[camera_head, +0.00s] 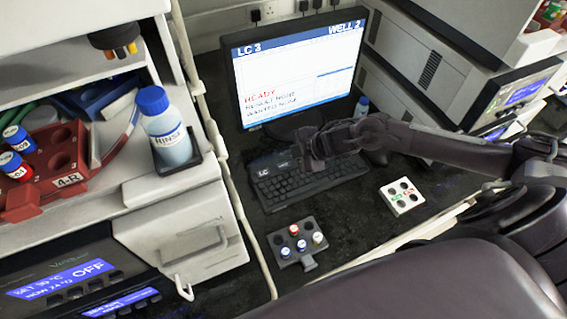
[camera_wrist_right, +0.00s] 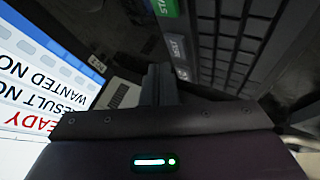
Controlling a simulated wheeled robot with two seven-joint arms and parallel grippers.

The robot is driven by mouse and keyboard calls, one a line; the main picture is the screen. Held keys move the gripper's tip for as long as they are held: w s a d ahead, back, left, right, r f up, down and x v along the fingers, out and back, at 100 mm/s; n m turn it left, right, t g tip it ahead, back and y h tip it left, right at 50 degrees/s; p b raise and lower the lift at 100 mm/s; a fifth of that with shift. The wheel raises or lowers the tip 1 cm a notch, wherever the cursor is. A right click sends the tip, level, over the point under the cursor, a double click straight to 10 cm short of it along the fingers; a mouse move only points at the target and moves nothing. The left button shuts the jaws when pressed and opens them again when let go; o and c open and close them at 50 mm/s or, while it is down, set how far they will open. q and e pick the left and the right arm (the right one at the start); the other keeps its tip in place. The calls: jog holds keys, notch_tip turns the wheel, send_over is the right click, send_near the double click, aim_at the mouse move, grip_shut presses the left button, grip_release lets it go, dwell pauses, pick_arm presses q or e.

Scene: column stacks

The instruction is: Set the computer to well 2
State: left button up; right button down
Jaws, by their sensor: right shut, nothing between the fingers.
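The computer monitor (camera_head: 300,70) stands at the back, its screen on, with "LC 3" at the top left, "WELL 2" at the top right and a red "READY" below. Its screen (camera_wrist_right: 35,85) fills the left of the right wrist view. The black keyboard (camera_head: 290,190) lies in front of the monitor; in the wrist view the keyboard (camera_wrist_right: 235,45) has dark keys plus a green and a grey labelled key. My right gripper (camera_head: 312,162) is shut and empty over the keyboard's back edge, hiding part of it. Its closed fingers (camera_wrist_right: 160,82) show near the keys; contact cannot be told.
A dark rack with several capped vials (camera_head: 297,243) and a white block (camera_head: 402,196) lie on the black bench. A blue-capped rinse bottle (camera_head: 167,130) and a red vial rack (camera_head: 50,165) are at left. Instrument stacks (camera_head: 430,70) rise at right.

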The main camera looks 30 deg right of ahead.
aim_at(288, 166)
jog(key=shift+r+p, duration=1.85)
jog(key=shift+r, duration=0.4)
